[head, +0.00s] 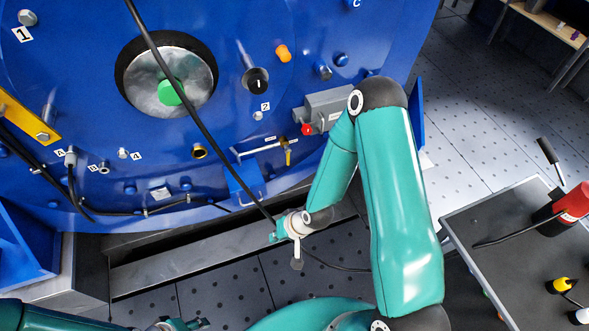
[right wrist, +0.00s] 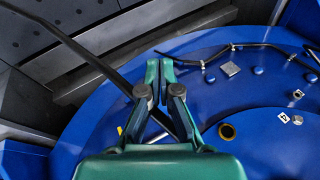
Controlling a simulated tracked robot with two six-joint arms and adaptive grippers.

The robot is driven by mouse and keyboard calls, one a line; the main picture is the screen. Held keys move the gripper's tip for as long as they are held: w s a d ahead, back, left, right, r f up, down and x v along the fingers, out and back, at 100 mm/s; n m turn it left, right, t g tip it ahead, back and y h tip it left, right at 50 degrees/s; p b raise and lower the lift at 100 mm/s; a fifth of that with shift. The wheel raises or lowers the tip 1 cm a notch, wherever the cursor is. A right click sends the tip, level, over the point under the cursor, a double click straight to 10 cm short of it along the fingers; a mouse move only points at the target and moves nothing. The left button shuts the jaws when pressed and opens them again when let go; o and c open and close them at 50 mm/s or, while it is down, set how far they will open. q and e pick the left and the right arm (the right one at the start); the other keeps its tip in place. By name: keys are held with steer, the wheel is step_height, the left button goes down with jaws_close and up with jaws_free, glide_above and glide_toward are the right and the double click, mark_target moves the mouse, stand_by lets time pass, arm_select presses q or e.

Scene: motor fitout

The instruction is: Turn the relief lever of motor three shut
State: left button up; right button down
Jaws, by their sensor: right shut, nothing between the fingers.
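A small yellow lever (head: 288,156) hangs from a thin metal pipe low on the blue motor face (head: 225,115). I take it for the relief lever; no motor number three is readable. A sliver of yellow, probably the same lever, shows in the right wrist view (right wrist: 119,130), left of my fingers. My right gripper (head: 275,236) is below and left of the lever, apart from it, near the motor's lower edge. In the right wrist view its fingertips (right wrist: 159,68) are together and empty. My left gripper (head: 190,324) is only partly visible at the bottom edge; its opening is unclear.
A black cable (head: 205,133) runs diagonally across the motor face and passes close to my right gripper. A grey box (head: 327,108) with a red knob (head: 307,130) sits above the lever. A dark table (head: 500,235) with tools stands at right. Perforated floor lies between.

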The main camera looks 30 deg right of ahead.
steer(key=w+d+f+m+t+h+b, duration=0.1)
steer(key=w+d+f+m+t+b, duration=0.3)
steer(key=w+d+b, duration=0.35)
steer(key=w+d+f+m+t+b, duration=0.2)
steer(key=w+d+f+t+b, duration=0.3)
steer(key=w+d, duration=0.4)
steer(key=s+d+f+m+t+y+b, duration=0.1)
steer(key=d+m+t+y+b, duration=0.1)
steer(key=d+b, duration=0.55)
steer(key=s+d+f+m+t+y+b, duration=0.1)
steer(key=d+f+t+b, duration=0.1)
steer(key=d+b, duration=0.55)
arm_select(q)
step_height(320, 180, down, 34)
steer(key=b, duration=0.3)
steer(key=shift+b, duration=0.3)
arm_select(e)
steer(key=a+x, duration=0.2)
steer(key=x, duration=1)
steer(key=shift+s+a, duration=0.15)
steer(key=shift+a, duration=0.05)
steer(key=shift+r, duration=0.1)
